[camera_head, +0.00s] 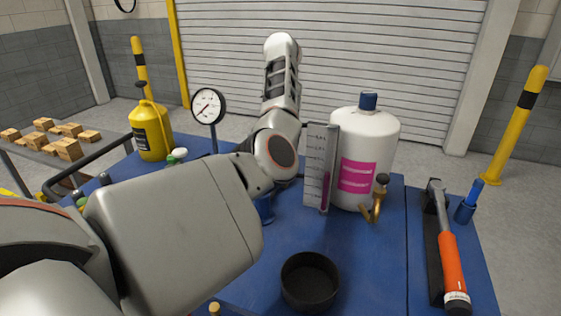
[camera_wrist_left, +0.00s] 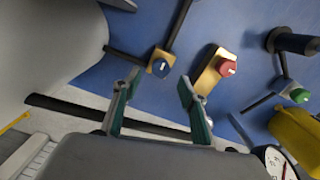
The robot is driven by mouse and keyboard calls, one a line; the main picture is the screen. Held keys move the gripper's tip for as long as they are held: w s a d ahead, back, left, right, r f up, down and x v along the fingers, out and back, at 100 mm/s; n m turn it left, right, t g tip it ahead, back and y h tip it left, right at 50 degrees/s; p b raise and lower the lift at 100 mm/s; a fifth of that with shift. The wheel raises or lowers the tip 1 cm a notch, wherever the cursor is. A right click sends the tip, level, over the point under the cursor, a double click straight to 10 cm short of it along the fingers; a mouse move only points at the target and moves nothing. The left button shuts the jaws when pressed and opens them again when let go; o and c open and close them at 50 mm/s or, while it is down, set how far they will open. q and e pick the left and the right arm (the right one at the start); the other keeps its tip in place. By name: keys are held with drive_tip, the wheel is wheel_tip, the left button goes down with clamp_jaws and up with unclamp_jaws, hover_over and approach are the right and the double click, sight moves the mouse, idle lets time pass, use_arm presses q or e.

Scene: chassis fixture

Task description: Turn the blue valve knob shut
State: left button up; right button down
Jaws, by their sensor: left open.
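The blue valve knob (camera_wrist_left: 161,67) shows in the left wrist view, on a brass valve body with a dark pipe on either side. A white mark is on its face. My left gripper (camera_wrist_left: 158,79) is open and empty, with green-lined fingers. The knob appears just beyond the gap between the fingertips, and they do not seem to touch it. In the head view my left arm covers the middle left, and I cannot make out the blue knob or the left gripper's fingers there. My right gripper is in neither view.
A red knob (camera_wrist_left: 228,68) and a green knob (camera_wrist_left: 300,95) sit right of the blue one. A yellow jug (camera_head: 150,130), a gauge (camera_head: 208,105), a white bottle (camera_head: 364,150), a black cup (camera_head: 309,283) and a hammer (camera_head: 450,255) stand or lie on the blue table (camera_head: 375,265).

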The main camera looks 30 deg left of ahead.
use_arm(q)
wheel_tip(320, 180, down, 5)
drive_tip(key=shift+f+b, duration=0.2)
drive_tip(key=shift+b, duration=0.15)
drive_tip(key=shift+a+f, duration=0.1)
drive_tip(key=shift+f, duration=0.3)
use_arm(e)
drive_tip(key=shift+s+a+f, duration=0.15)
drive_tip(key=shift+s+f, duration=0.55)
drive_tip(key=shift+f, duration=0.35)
use_arm(q)
drive_tip(key=c, duration=1.1)
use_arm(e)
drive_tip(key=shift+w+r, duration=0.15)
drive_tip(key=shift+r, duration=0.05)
